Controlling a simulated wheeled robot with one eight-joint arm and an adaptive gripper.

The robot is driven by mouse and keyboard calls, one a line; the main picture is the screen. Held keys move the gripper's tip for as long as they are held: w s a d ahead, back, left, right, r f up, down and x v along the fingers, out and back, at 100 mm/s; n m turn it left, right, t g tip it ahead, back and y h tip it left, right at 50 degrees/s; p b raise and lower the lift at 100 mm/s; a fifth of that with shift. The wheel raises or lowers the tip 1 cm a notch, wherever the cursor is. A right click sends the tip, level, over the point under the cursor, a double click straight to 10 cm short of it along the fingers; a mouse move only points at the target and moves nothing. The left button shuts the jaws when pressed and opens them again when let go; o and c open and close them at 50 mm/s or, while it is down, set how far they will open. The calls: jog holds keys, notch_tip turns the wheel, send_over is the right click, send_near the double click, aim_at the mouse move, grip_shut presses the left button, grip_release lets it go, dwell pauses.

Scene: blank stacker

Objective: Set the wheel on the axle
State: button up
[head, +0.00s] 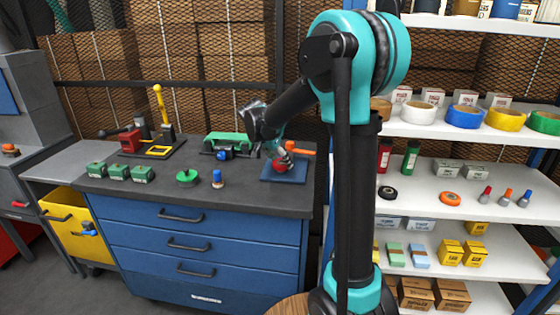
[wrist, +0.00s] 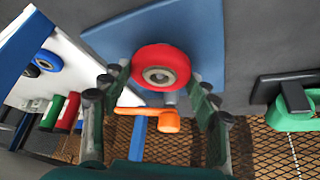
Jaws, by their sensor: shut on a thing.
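A red wheel (wrist: 160,67) with a grey hub is held between the fingers of my gripper (wrist: 158,82), over a blue plate (wrist: 205,45). In the head view the wheel (head: 282,166) and my gripper (head: 284,155) are above the blue plate (head: 290,179) at the right of the workbench. A short grey post (wrist: 169,98) shows just past the wheel in the wrist view; I cannot tell whether it is the axle, or whether the wheel touches it. No other axle is clear to see.
An orange piece (wrist: 158,120) lies close past the plate. A green and black device (head: 228,141) stands left of my gripper. The front of the workbench (head: 200,202) is clear.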

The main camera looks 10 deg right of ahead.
jog(key=shift+f, duration=0.55)
jog(key=o, duration=0.9)
jog(key=v, duration=1.1)
jog(key=shift+s, duration=0.1)
dwell(0.5)
